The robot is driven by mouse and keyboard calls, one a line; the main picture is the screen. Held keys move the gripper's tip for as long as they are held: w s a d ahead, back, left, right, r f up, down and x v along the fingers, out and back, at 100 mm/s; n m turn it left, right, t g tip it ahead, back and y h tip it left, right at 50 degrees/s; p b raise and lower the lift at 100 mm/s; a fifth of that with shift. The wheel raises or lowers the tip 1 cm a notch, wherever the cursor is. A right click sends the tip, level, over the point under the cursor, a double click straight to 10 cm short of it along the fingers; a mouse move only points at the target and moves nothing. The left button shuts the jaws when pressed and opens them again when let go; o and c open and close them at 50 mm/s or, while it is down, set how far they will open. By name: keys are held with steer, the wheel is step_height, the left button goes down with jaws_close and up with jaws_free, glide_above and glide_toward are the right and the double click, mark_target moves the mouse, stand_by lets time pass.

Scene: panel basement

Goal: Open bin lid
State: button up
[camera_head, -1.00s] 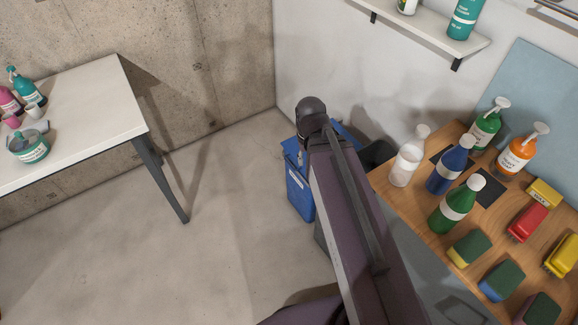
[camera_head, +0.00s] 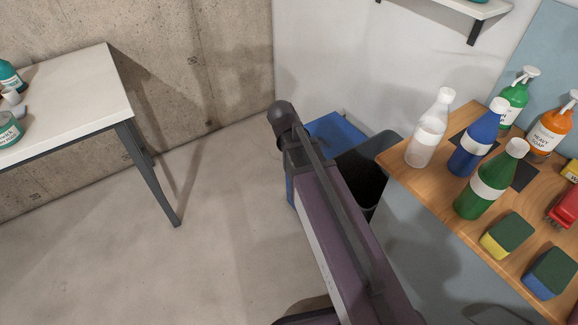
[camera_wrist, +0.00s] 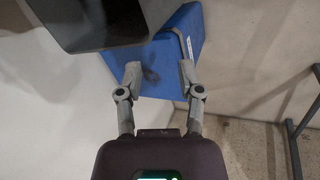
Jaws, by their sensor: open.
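The blue bin (camera_head: 338,130) stands on the floor by the wall corner, partly hidden behind my arm in the head view. Its flat blue lid shows in the wrist view (camera_wrist: 155,68), and it looks closed. In the wrist view my gripper (camera_wrist: 160,78) is open, with its two fingers apart over the blue lid. I cannot tell whether the fingertips touch it. A thin grey bar, perhaps a handle, runs by the right finger. In the head view my fingers are hidden behind my arm.
A dark grey open bin (camera_head: 362,178) stands right beside the blue one. A wooden counter (camera_head: 410,158) with bottles and sponges is at the right. A white table (camera_head: 75,100) stands at the left. The floor between is clear.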

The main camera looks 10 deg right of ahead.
steer(key=w+a+f+n+t+h+b, duration=0.1)
steer(key=w+a+f+h+b, duration=0.2)
steer(key=b, duration=0.9)
steer(key=w+a+f+n+t+h+b, duration=0.1)
steer(key=w+a+f+t+h+b, duration=0.1)
steer(key=w+a+f+b, duration=0.3)
steer(key=w+a+f+n+t+h+b, duration=0.1)
steer(key=w+a+f+h+b, duration=0.3)
steer(key=w+f+b, duration=0.6)
steer(key=shift+a+f+t+h+b, duration=0.3)
steer(key=shift+a+f+t+b, duration=0.25)
steer(key=shift+f+b, duration=3.5)
steer(key=shift+r+b, duration=0.7)
steer(key=shift+r, duration=0.05)
steer(key=shift+d, duration=0.15)
steer(key=b+x, duration=0.2)
steer(key=x, duration=1.1)
steer(key=shift+w+d+b, duration=0.25)
steer(key=shift+d+b, duration=0.05)
steer(key=shift+b, duration=0.1)
jaws_close()
